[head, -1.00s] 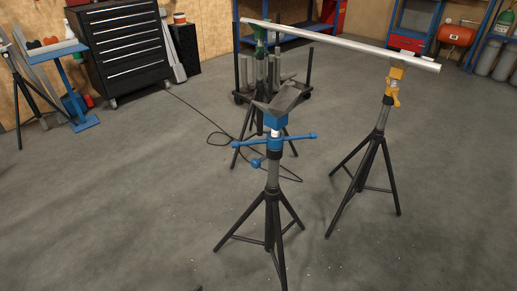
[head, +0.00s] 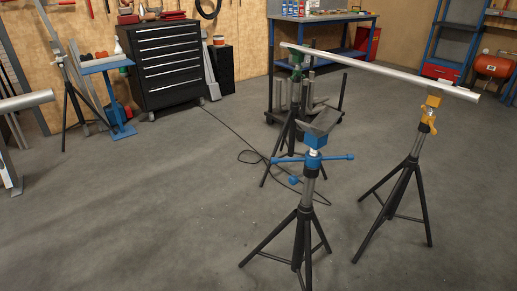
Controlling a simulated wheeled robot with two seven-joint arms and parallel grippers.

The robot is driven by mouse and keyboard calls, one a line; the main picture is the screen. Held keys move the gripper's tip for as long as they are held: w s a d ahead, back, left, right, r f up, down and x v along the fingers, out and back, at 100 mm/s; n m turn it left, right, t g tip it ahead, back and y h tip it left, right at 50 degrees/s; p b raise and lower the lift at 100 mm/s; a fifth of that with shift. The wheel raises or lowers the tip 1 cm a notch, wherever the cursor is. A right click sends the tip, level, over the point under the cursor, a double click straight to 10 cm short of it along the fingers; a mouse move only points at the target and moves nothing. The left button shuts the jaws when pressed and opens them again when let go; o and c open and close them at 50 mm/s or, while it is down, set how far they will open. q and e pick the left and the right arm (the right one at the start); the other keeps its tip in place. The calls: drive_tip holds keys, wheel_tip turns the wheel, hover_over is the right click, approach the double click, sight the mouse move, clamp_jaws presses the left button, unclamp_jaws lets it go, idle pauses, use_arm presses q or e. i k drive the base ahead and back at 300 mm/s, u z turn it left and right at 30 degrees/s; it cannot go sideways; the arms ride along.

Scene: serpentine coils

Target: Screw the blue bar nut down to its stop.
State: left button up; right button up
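The blue bar nut (head: 336,157) is on the post of the nearest pipe stand, just below its blue V-head (head: 314,141). Its two bar arms stick out left and right. A short bright piece of screw shows between the nut and the head. A second small blue knob (head: 293,180) sits lower at the left. The stand's black tripod (head: 303,240) is upright on the floor. No pipe lies in this V-head. Neither of my grippers is in view.
A long silver pipe (head: 375,69) rests on the green-headed stand (head: 296,60) and the orange-headed stand (head: 431,115) behind. A dark cart (head: 341,118), a black tool chest (head: 167,65) and a blue side table (head: 109,66) stand farther back.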

sight(309, 160)
drive_tip(key=z, duration=0.35)
drive_tip(key=i, duration=0.8)
drive_tip(key=z, duration=0.8)
